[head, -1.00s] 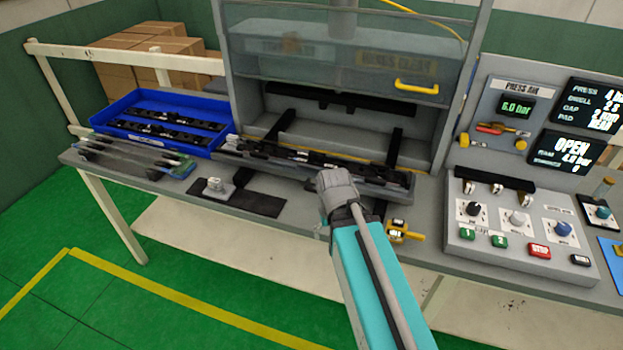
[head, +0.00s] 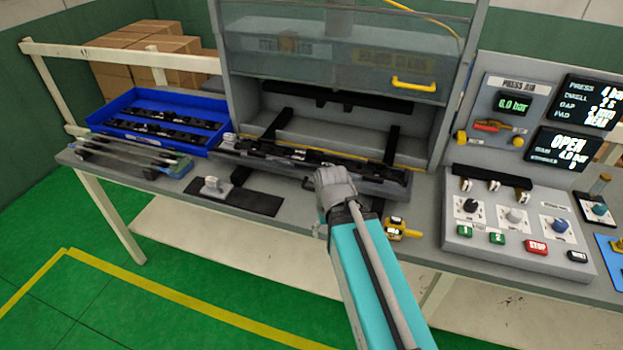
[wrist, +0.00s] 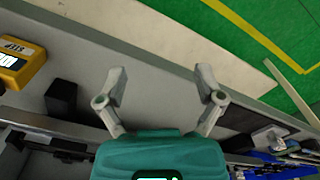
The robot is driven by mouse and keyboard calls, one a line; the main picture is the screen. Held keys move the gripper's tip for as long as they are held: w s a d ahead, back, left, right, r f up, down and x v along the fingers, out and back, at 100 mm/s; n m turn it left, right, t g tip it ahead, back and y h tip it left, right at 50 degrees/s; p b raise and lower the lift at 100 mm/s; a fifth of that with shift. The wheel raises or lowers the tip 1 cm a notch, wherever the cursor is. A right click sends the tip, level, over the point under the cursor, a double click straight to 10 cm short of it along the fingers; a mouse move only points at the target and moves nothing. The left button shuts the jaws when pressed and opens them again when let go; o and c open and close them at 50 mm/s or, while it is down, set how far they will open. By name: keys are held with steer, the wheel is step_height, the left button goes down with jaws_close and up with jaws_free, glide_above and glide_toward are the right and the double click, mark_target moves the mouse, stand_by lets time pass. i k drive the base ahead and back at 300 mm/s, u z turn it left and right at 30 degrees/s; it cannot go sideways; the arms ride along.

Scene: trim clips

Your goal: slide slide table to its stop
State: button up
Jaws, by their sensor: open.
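The slide table (head: 375,187) is a long grey tray carrying a dark trim strip (head: 290,153), at the front of the press opening in the head view. Two black rails (head: 392,145) run back into the press. My gripper (head: 333,178) is at the front edge of the slide table, right of its middle. The head view does not show whether they touch. In the wrist view my gripper (wrist: 162,72) has its two fingers spread wide, with nothing between them but the bench surface beneath. The slide table's edge is partly hidden behind my gripper body there.
A blue bin (head: 165,98) with dark trims stands at the left. A small metal fixture (head: 212,187) on a black mat lies in front. A yellow device (head: 400,230) sits right of my arm, and the control box (head: 515,235) is further right.

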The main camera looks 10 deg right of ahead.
mark_target(369, 185)
steer(key=u, duration=0.55)
steer(key=k, duration=1.4)
steer(key=z, duration=0.45)
steer(key=i, duration=1)
steer(key=u, duration=0.05)
